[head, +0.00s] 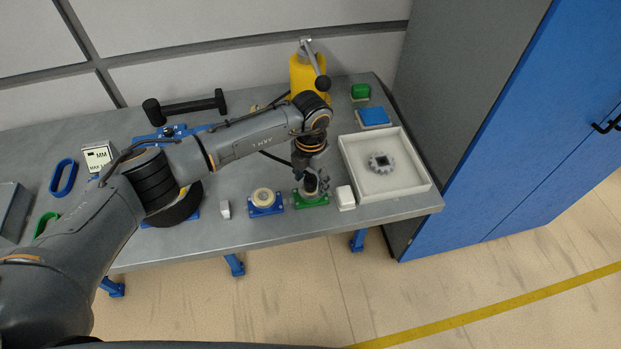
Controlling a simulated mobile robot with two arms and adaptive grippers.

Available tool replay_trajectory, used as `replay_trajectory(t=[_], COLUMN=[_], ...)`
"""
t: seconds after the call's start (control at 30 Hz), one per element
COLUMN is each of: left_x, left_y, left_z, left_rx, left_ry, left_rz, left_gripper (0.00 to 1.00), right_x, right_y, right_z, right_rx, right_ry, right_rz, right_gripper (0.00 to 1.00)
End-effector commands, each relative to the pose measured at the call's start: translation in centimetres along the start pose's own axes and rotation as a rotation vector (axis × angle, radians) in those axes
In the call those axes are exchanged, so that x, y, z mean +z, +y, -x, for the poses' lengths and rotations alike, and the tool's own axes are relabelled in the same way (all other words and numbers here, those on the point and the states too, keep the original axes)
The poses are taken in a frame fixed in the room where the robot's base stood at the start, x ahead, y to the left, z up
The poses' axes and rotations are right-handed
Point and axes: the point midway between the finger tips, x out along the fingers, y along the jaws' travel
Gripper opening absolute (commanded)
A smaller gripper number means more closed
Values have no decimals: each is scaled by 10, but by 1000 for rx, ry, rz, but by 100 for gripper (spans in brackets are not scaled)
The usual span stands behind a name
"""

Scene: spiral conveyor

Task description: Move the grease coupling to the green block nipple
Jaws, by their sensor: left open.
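The green block (318,201) sits near the front edge of the table. My left gripper (311,186) is open just above it, pointing down. A dark cylindrical piece (310,184) stands between or just behind the fingers, over the middle of the green block. It may be the grease coupling, but I cannot tell whether it is seated on the nipple, which is hidden. A yellow grease pump (299,72) with a lever stands at the back. A black hose shows in part behind my arm. My right gripper is not in view.
A blue block with a cream ring (263,208) is left of the green block, and a white block (345,198) is close on its right. A white tray (422,188) with a grey gear (380,162) lies further right. A tall blue cabinet (520,130) stands beside the table.

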Motion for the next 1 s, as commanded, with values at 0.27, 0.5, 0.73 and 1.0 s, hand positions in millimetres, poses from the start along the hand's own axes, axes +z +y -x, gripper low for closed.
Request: replay_trajectory(t=[0.27,0.5,0.73,1.0], left_x=[2,1,0,0], left_y=[1,1,0,0], left_z=[44,93,116,118], left_rx=[1,2,0,0], left_ry=[-5,-3,-1,0], left_rz=[0,0,0,0], left_gripper=[58,58,58,58], right_x=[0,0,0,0], right_y=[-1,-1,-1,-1], right_z=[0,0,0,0], right_rx=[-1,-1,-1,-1], right_ry=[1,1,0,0], right_rz=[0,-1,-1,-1], right_gripper=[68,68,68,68])
